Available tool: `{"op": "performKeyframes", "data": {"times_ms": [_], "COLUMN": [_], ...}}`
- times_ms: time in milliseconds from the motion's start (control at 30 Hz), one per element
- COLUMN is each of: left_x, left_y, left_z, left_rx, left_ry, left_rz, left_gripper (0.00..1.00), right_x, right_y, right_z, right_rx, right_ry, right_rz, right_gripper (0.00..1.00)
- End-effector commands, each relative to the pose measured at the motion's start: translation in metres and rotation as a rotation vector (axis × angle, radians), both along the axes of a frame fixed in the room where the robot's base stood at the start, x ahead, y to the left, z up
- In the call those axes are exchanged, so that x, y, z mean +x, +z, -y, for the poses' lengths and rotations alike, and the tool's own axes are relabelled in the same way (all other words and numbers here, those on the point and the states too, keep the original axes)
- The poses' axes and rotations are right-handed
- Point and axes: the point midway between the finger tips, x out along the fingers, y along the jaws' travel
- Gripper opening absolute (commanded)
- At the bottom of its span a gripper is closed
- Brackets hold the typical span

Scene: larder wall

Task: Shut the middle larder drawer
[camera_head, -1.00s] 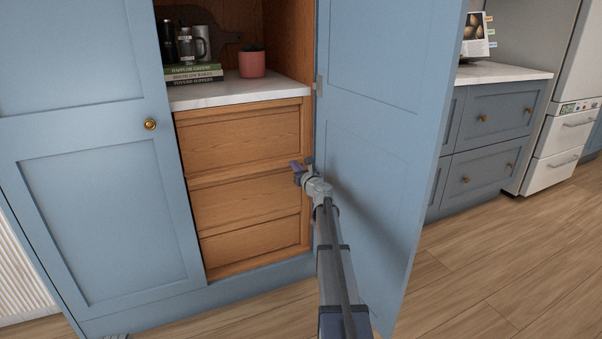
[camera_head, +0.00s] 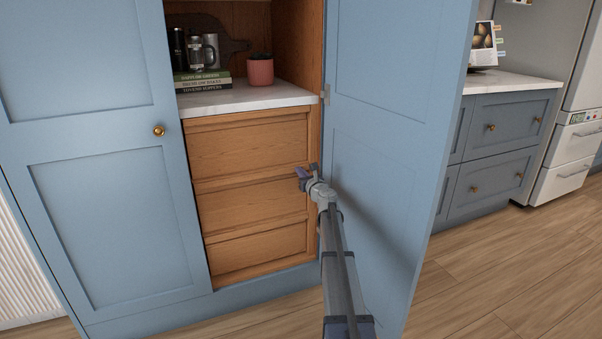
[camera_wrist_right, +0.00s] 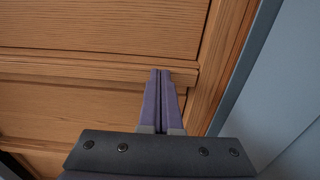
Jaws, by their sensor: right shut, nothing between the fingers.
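The larder has a stack of wooden drawers, and the middle drawer (camera_head: 250,207) sits between an upper and a lower one. It looks about level with the others; I cannot tell whether a small gap remains. My right gripper (camera_head: 303,175) is at the middle drawer's upper right corner. In the right wrist view its purple fingers (camera_wrist_right: 160,73) are together and empty, with their tips at the wooden ledge (camera_wrist_right: 100,68) along the drawer's top. They seem to touch it or lie very close. My left gripper is not in view.
The open blue larder door (camera_head: 385,150) stands close to the right of my right arm. The left blue door (camera_head: 100,210) is closed. Above the drawers, a white counter (camera_head: 250,97) holds books (camera_head: 203,80) and a pink pot (camera_head: 260,72).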

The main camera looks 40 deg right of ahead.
Motion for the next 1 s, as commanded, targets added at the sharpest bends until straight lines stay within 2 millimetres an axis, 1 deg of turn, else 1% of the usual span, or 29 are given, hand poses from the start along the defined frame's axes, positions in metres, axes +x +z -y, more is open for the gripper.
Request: {"op": "performKeyframes", "data": {"times_ms": [67, 267, 300, 500, 633, 700, 800, 1000], "left_x": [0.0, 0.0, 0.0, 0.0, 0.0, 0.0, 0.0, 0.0], "left_y": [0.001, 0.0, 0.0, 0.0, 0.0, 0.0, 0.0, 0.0], "left_z": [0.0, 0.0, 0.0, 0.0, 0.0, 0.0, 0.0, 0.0], "left_rx": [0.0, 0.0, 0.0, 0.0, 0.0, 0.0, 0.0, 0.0], "left_ry": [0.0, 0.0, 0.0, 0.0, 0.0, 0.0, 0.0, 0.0], "left_rz": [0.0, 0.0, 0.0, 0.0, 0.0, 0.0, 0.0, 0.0], "left_gripper": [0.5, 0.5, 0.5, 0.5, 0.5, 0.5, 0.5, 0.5], "right_x": [-0.004, -0.034, -0.044, -0.091, -0.114, -0.121, -0.126, -0.126], "right_y": [0.001, 0.0, 0.0, 0.0, 0.0, 0.0, 0.0, 0.0], "right_z": [-0.004, -0.022, -0.024, -0.035, -0.04, -0.041, -0.042, -0.042], "right_rx": [0.003, 0.001, 0.001, 0.001, 0.001, 0.001, 0.001, 0.0], "right_ry": [0.0, 0.005, 0.004, 0.004, 0.004, 0.004, 0.006, 0.006], "right_rz": [0.002, 0.001, 0.0, 0.0, 0.0, 0.0, 0.0, 0.0], "right_gripper": [0.0, 0.0, 0.0, 0.0, 0.0, 0.0, 0.0, 0.0]}}
